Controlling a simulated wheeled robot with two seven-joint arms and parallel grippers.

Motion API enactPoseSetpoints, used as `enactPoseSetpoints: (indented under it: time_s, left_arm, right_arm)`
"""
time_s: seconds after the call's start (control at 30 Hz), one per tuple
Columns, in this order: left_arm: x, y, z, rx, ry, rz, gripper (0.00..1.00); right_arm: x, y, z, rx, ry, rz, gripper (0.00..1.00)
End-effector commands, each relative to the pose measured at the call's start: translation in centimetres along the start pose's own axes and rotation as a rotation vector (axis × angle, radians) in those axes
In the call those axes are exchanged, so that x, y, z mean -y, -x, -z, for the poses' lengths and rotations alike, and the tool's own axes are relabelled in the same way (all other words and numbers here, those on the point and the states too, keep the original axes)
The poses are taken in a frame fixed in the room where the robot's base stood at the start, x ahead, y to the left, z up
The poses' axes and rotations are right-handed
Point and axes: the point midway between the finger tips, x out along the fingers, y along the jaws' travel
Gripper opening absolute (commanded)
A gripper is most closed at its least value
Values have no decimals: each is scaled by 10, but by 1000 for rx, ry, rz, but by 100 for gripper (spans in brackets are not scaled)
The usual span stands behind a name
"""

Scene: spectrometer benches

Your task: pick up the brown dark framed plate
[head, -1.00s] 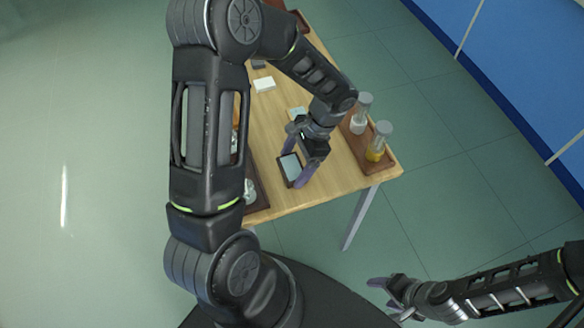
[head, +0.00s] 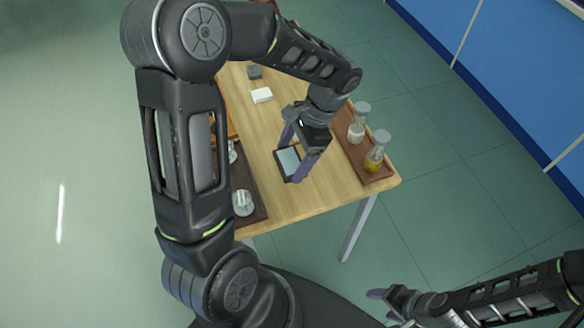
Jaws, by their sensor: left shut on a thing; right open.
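The dark-framed plate (head: 288,163), with a pale grey-blue face, is at the near part of the wooden table. My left gripper (head: 294,153) is over it with its two purple-grey fingers on either side of the frame, shut on it. The fingers hide parts of its edges. I cannot tell how far the plate is off the tabletop. My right gripper (head: 384,305) is open and empty, low at the right, away from the table.
A dark tray (head: 258,208) with glassware (head: 242,203) lies left. A white block (head: 261,95) sits farther back.

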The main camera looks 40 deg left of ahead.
Motion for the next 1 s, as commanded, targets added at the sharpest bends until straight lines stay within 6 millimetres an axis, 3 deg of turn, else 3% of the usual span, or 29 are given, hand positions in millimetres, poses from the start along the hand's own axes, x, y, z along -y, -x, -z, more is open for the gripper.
enactPoseSetpoints:
  time_s: [0.23,1.0]
  left_arm:
    - [0,22,-9,0,0,0,34]
    - [0,22,-9,1,0,-1,34]
  right_arm:
    - [-1,-2,0,-1,1,1,62]
    - [0,-2,1,-1,1,1,62]
